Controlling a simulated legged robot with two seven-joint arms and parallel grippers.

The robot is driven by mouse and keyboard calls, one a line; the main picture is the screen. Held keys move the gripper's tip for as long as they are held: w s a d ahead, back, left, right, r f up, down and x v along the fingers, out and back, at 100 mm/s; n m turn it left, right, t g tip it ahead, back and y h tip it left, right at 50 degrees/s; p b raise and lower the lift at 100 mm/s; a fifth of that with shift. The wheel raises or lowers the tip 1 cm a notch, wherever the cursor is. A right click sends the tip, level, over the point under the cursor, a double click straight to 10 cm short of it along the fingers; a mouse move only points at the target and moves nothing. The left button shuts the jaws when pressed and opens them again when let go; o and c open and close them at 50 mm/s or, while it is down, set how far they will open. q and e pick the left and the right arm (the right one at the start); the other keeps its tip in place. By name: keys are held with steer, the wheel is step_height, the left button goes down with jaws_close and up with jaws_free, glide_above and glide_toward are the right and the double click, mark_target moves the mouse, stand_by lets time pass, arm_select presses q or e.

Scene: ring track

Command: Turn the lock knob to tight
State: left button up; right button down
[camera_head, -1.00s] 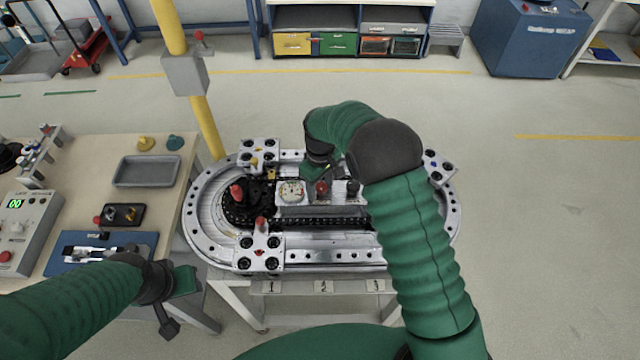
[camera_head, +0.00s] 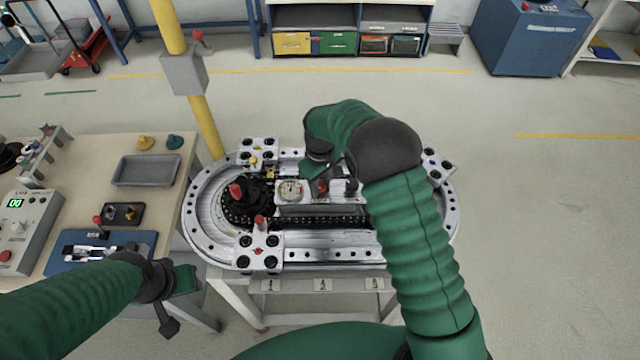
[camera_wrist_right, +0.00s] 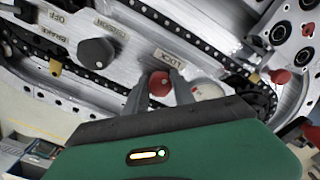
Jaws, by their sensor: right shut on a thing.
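The lock knob (camera_wrist_right: 160,83) is red and round, below an upside-down LOCK label (camera_wrist_right: 166,57) in the right wrist view. My right gripper (camera_wrist_right: 162,92) is shut on it, with one dark finger on each side. In the head view the red knob (camera_head: 322,186) shows beside my right gripper (camera_head: 316,178), on the panel in the middle of the ring track (camera_head: 205,225). Which way the knob points is unclear. My left gripper (camera_head: 172,290) hangs at lower left, away from the track; its finger opening cannot be made out.
A dark knob (camera_wrist_right: 96,53) and a BRAKE OFF label (camera_wrist_right: 50,28) are on the same panel. A round gauge (camera_head: 291,190) sits left of the red knob. Carriages with red knobs stand on the track. A bench (camera_head: 75,165) with a grey tray (camera_head: 147,171) is at left.

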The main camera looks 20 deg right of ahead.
steer(key=m, duration=0.4)
steer(key=shift+w+r+m, duration=0.15)
steer(key=shift+m, duration=0.25)
steer(key=m+p, duration=0.1)
steer(key=m, duration=0.2)
steer(key=shift+m, duration=0.3)
steer(key=m, duration=0.4)
steer(key=shift+w+m+p, duration=0.1)
steer(key=shift+m+p, duration=0.4)
steer(key=shift+m, duration=1.7)
steer(key=shift+r, duration=0.1)
steer(key=c, duration=1.2)
jaws_free()
steer(key=shift+c, duration=0.2)
steer(key=shift+o, duration=0.9)
steer(key=shift+f, duration=0.2)
